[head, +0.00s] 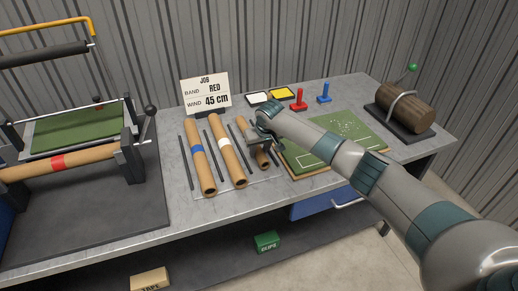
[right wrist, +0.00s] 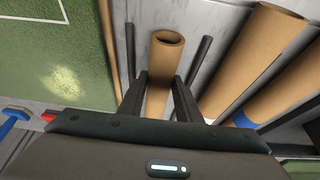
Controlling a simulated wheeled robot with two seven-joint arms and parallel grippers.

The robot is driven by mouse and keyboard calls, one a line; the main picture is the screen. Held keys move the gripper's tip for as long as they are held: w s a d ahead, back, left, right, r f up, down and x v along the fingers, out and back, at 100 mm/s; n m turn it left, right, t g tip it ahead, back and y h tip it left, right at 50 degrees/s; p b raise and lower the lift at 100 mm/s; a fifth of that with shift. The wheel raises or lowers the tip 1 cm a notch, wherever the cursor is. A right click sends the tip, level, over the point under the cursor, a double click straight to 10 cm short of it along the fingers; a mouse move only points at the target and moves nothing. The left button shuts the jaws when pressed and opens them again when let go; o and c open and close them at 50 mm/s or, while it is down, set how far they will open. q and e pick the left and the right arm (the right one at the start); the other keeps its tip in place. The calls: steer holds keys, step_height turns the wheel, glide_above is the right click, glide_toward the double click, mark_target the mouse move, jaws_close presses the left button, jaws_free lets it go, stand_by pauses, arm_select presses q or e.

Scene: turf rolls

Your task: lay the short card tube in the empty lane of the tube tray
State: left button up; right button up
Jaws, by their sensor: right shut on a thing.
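The short card tube (head: 263,161) is brown and plain, with its open near end showing beyond my right gripper (head: 258,142). In the right wrist view the tube (right wrist: 163,55) is between the two fingers (right wrist: 161,88), which are shut on it. The tube tray (head: 235,187) has dark rails and holds a blue-banded tube (head: 200,170) and a white-banded tube (head: 232,165) in two lanes. The short tube is lined up between the rails of the right-hand lane; I cannot tell whether it touches the tray floor. My left gripper is out of view.
A green turf board (head: 335,140) lies close to the right of the tray. Red (head: 299,101) and blue (head: 324,94) handled tools, a job sign (head: 206,94) and a brown log-like roll (head: 405,106) stand behind.

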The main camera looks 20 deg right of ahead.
steer(key=o, duration=1.2)
steer(key=b+v, duration=0.3)
steer(key=v, duration=1.4)
steer(key=shift+r+b, duration=0.2)
steer(key=shift+b, duration=0.15)
steer(key=shift+s+a+f, duration=0.1)
steer(key=shift+s, duration=0.05)
